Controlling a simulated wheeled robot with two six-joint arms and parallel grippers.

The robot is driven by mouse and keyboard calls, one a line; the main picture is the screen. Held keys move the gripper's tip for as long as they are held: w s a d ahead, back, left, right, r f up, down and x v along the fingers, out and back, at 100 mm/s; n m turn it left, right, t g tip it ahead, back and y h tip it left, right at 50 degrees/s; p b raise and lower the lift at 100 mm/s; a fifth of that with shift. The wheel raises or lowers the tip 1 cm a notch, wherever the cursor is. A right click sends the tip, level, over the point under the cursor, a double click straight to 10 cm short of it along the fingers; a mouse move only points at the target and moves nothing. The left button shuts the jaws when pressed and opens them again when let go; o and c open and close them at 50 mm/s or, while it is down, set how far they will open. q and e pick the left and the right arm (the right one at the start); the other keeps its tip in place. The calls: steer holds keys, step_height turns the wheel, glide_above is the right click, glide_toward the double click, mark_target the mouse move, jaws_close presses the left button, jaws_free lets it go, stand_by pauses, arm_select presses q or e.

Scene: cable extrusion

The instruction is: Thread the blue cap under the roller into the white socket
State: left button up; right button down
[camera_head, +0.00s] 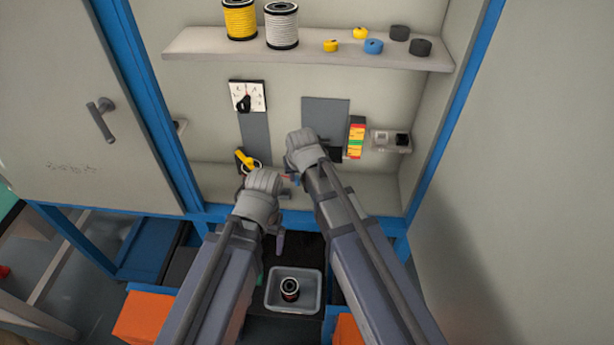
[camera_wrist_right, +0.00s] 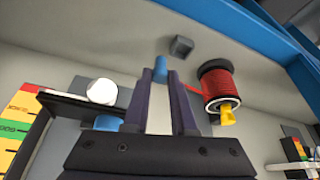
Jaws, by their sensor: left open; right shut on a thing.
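My right gripper (camera_wrist_right: 160,85) is shut on the small blue cap (camera_wrist_right: 160,68), which sticks out between its fingertips. A red cable runs from a red spool (camera_wrist_right: 222,82) towards the fingers. A white round part (camera_wrist_right: 102,92), possibly the roller, sits on a dark bracket left of the fingers, apart from them. A blue piece lies below it. In the head view, my right gripper (camera_head: 303,148) is in front of the grey panel, fingertips hidden. My left gripper (camera_head: 264,190) is lower and to the left, open. I cannot make out the white socket for certain.
A dark grey block (camera_wrist_right: 181,46) lies just beyond the fingertips. A colored label stack (camera_head: 356,138) and a grey box (camera_head: 390,140) are right of my right gripper. A shelf (camera_head: 300,48) with spools is above. A grey bin (camera_head: 270,299) holding a spool is below.

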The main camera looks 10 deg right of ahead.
steer(key=a, duration=0.1)
steer(key=w+a+f+b, duration=0.2)
steer(key=a, duration=0.1)
steer(key=shift+f, duration=0.25)
steer(key=shift+f+b, duration=0.55)
steer(key=shift+b, duration=0.05)
steer(key=shift+f+b, duration=1.3)
steer(key=shift+f, duration=0.05)
steer(key=shift+f, duration=0.25)
steer(key=c, duration=0.7)
jaws_free()
steer(key=shift+o, duration=0.2)
steer(key=shift+r, duration=0.15)
steer(key=p+v, duration=0.6)
steer(key=v, duration=0.1)
steer(key=shift+r+p, duration=0.3)
steer(key=shift+p, duration=0.05)
